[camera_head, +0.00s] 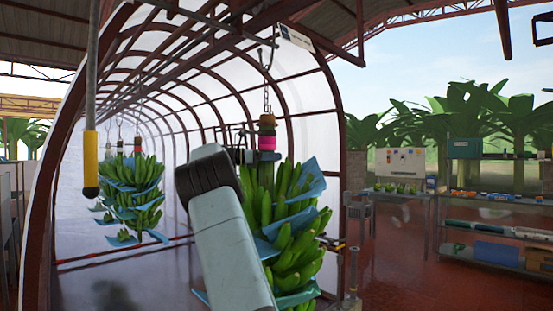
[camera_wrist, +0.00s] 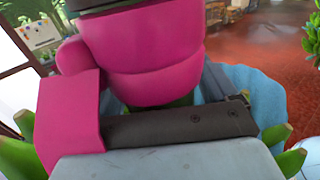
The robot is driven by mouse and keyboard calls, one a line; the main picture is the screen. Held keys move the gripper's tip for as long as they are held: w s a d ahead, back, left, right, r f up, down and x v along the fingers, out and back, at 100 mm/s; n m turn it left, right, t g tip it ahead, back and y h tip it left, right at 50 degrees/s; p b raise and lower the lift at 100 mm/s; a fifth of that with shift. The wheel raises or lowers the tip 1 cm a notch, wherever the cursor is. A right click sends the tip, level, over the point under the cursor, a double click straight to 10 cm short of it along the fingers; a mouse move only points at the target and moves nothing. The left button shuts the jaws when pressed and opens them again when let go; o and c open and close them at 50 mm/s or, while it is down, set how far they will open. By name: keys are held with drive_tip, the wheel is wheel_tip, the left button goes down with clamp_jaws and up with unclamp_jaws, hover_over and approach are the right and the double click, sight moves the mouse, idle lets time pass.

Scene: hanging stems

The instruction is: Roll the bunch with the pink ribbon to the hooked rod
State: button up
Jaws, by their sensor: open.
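The bunch with the pink ribbon (camera_head: 267,143) hangs from a chain and hook, right of centre in the head view. Its green bananas (camera_head: 285,190) have blue sheets between them. In the wrist view the pink ribbon (camera_wrist: 140,60) fills the upper left, very close, with a loose end at left. My gripper (camera_wrist: 185,124) is open close beside the ribboned stem; I cannot tell whether it touches. My arm hides part of the bunch in the head view. A grey rod with a yellow grip (camera_head: 90,155) hangs at far left; its top is out of view, so no hook shows.
Other bunches (camera_head: 130,190) with blue sheets hang at left inside the arched tunnel.

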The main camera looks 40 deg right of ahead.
drive_tip(key=shift+a, duration=0.1)
drive_tip(key=v, duration=1.3)
drive_tip(key=shift+w+a+f, duration=0.15)
drive_tip(key=shift+w+a, duration=0.05)
drive_tip(key=shift+a, duration=0.05)
